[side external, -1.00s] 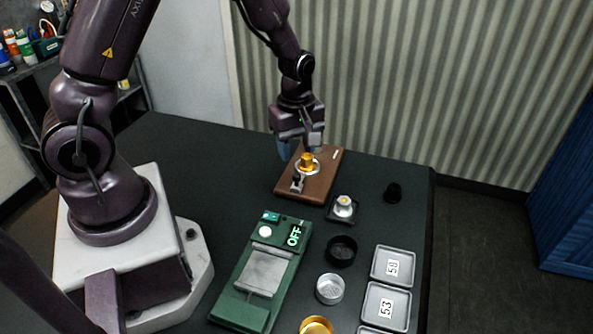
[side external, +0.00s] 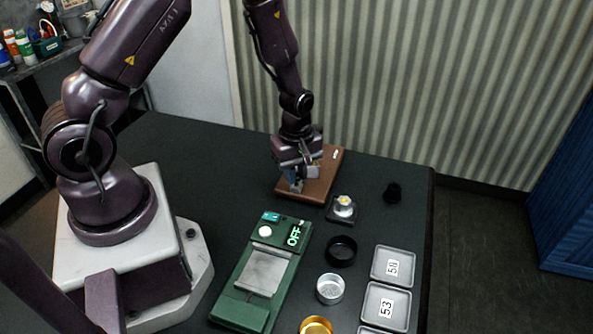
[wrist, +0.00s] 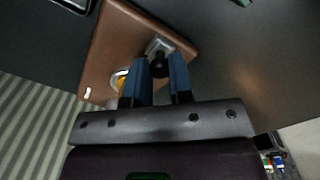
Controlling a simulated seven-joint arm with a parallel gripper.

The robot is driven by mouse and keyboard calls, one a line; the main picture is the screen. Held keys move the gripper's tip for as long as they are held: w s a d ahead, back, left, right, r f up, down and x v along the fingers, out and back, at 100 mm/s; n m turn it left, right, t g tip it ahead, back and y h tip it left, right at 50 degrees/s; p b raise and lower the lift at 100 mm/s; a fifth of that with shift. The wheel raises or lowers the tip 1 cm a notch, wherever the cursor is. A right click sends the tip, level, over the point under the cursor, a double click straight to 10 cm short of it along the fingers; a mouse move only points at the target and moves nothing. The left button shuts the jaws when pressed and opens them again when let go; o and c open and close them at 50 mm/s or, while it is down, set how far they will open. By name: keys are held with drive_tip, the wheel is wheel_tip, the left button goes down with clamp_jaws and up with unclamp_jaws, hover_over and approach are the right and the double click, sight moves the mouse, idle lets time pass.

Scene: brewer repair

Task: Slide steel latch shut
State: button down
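The steel latch (wrist: 167,43) is a small grey metal piece on the brown wooden board (wrist: 112,45), with a black knob (wrist: 158,66). My gripper (wrist: 160,62) is low over the board, its two blue fingers apart on either side of the knob. Whether they press on the knob or only straddle it I cannot tell. The brass-coloured part in its pale ring (wrist: 119,79) is partly hidden behind a finger. In the side external view my gripper (side external: 297,186) covers most of the latch and the brass part; the board (side external: 322,186) shows around it.
A small dark stand with a silver-and-gold part (side external: 343,207) is close to the board's right. A black knob-like piece (side external: 393,193), a black cup (side external: 341,250), a silver cup (side external: 330,288), numbered trays (side external: 391,266) and a green scale (side external: 264,270) reading OFF stand nearer.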

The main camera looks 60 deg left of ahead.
drive_tip(key=shift+w+a, duration=0.9)
drive_tip(key=shift+w, duration=0.05)
drive_tip(key=c, duration=1)
unclamp_jaws()
wheel_tip(320, 180, up, 13)
drive_tip(key=s+d+r+m+t, duration=0.2)
drive_tip(key=s+d+r+m, duration=0.1)
drive_tip(key=s+r+m, duration=0.2)
drive_tip(key=s+d+r+m+t, duration=0.1)
drive_tip(key=s+d+r+m, duration=0.1)
drive_tip(key=s+r+m, duration=0.3)
drive_tip(key=s+d+r+m+t, duration=0.2)
drive_tip(key=s+d+r+m, duration=0.1)
drive_tip(key=s+r+m, duration=0.3)
drive_tip(key=shift+d+r+m+t, duration=0.35)
drive_tip(key=shift+r+m, duration=0.15)
drive_tip(key=shift+m, duration=0.5)
